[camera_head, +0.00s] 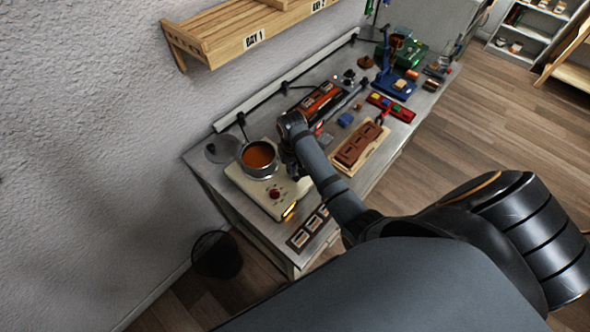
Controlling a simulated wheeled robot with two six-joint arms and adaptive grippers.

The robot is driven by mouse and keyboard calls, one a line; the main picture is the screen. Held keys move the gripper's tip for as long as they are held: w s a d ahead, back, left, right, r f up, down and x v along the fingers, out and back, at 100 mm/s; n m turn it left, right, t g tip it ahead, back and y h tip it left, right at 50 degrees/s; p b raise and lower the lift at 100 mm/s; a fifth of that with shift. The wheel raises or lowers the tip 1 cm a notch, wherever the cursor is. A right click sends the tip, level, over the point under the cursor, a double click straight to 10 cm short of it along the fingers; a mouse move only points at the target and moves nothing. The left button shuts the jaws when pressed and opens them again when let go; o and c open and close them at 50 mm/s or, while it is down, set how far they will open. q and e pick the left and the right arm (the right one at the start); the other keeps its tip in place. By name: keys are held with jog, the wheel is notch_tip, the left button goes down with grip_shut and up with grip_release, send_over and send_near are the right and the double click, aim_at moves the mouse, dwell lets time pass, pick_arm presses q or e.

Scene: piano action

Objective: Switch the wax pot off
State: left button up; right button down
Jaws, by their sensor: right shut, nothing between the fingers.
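The wax pot (259,172) is a silver pot of orange wax on a cream base (243,184) at the near left end of the bench. The base has a red knob (275,193) on top and an amber-lit part (290,211) at its front corner. My right gripper (294,174) points down just right of the pot, near the knob and above the base's right edge. It is shut and empty; the wrist partly hides it. I cannot tell whether it touches the base. My left gripper is not in view.
A brown block on a wooden board (342,164), a red tray (391,107) and a blue stand (394,84) lie farther along the bench (229,202). A dark framed panel (309,229) is at the near end. A wall shelf (230,35) hangs above; a black bin (216,255) stands below.

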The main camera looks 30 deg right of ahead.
jog(key=shift+f, duration=0.25)
notch_tip(320, 180, up, 3)
jog(key=shift+f+p, duration=0.2)
jog(key=shift+p, duration=0.8)
jog(key=shift+r, duration=2.2)
